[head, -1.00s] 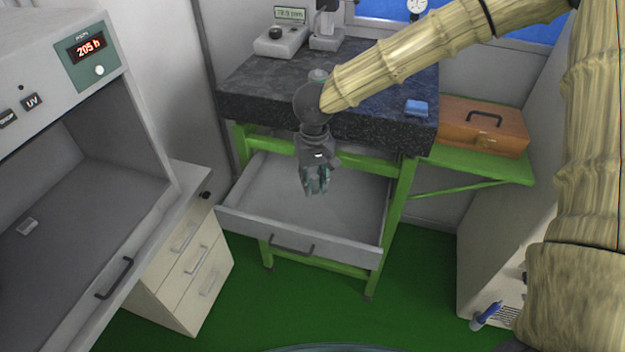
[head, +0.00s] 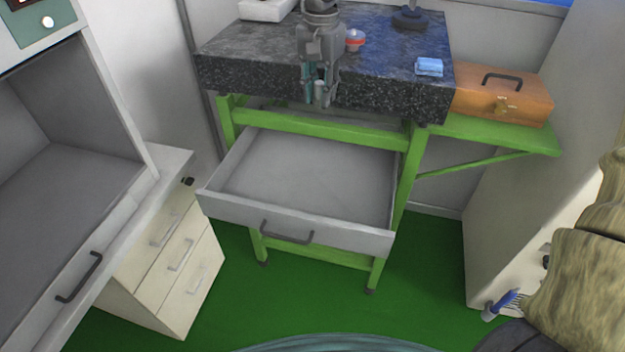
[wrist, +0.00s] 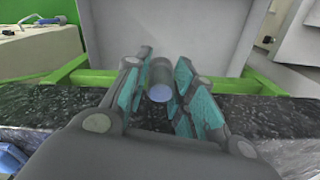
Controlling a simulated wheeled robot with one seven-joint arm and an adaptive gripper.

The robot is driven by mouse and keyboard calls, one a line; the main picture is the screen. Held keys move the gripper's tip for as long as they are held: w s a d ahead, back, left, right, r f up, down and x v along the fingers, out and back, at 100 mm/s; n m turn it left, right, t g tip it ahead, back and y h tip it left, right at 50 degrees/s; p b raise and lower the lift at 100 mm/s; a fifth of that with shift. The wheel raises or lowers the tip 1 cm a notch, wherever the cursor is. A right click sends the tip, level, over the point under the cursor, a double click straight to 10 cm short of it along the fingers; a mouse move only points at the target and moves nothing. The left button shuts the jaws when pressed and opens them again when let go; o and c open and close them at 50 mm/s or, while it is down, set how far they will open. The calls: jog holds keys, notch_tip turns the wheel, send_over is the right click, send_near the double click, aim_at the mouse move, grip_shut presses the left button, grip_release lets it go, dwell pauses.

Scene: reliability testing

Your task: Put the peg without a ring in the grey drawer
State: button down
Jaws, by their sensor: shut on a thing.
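My gripper (head: 318,94) points down at the front edge of the dark stone bench top. It is shut on a plain grey peg (head: 320,88), which shows no ring. In the wrist view the peg (wrist: 160,80) sits between the teal finger pads, its round pale end facing the camera. A second peg (head: 355,38) with a red ring stands on the bench just right of and behind my gripper. The grey drawer (head: 240,210) is pulled open under the bench, below my gripper, and its visible floor is empty.
The bench top (head: 390,75) also holds a blue block (head: 429,66) and a dark stand (head: 410,18). A wooden box (head: 502,95) sits on the green side shelf. A white cabinet (head: 175,260) stands left of the drawer. Space above the drawer is clear.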

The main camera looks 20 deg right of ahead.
aim_at(318, 188)
jog(key=shift+s+f, duration=0.1)
jog(key=shift+s, duration=0.1)
notch_tip(318, 188, down, 28)
jog(key=shift+w+r, duration=0.15)
dwell(0.5)
jog(key=c, duration=1.6)
grip_release()
jog(key=shift+c, duration=0.2)
jog(key=o, duration=0.5)
jog(key=shift+c, duration=0.2)
notch_tip(318, 188, up, 12)
